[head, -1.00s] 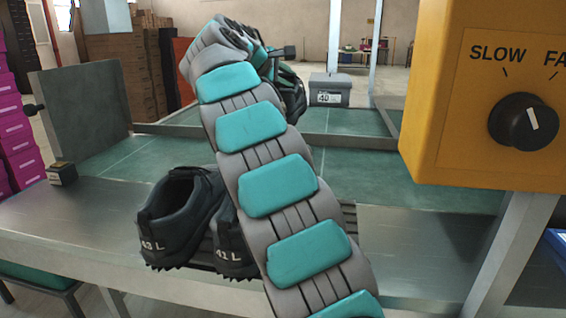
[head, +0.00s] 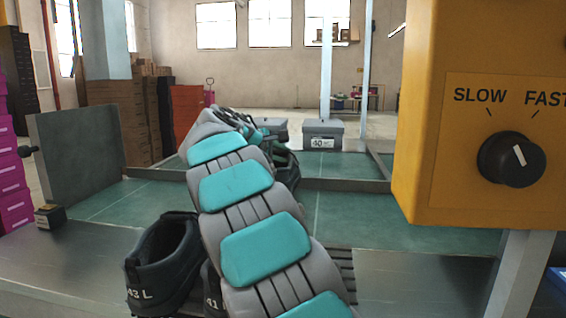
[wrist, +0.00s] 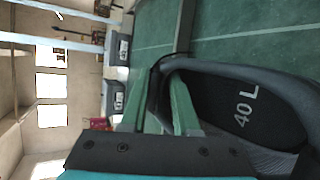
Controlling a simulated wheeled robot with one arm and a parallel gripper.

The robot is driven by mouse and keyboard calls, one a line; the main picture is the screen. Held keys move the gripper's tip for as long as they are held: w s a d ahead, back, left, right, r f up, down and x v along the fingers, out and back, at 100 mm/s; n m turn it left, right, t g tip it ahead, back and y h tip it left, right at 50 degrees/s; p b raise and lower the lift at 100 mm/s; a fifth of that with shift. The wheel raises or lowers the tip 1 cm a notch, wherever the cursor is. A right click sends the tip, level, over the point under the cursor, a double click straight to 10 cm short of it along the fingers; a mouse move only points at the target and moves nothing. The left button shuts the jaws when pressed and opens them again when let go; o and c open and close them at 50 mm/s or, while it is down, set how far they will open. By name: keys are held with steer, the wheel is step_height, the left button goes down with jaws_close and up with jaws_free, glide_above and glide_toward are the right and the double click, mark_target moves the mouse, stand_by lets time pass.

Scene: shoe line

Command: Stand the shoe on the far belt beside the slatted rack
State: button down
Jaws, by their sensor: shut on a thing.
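My gripper, mostly hidden behind my arm in the head view, shows its green fingers (wrist: 168,105) in the wrist view. They are shut on the rim of a dark shoe (wrist: 245,105) marked 40 L inside. In the head view part of this shoe (head: 287,168) shows past my arm, over the green belts. The far green belt (head: 340,167) lies beyond a metal rail; I cannot tell whether the shoe touches a belt. Dark slats of a rack (head: 343,268) show right of my arm, partly hidden.
Dark shoes marked 43 L (head: 165,262) and apparently 41 (head: 211,290) stand at the near ledge. A grey box (head: 322,136) marked 40 stands at the back. A yellow control box (head: 480,110) hangs at right. An upright panel (head: 75,150) stands left. The nearer green belt (head: 410,222) is clear at right.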

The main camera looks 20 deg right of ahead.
steer(key=shift+f, duration=0.75)
steer(key=shift+f, duration=0.4)
steer(key=shift+f, duration=0.1)
steer(key=c, duration=0.7)
jaws_free()
steer(key=shift+o, duration=0.2)
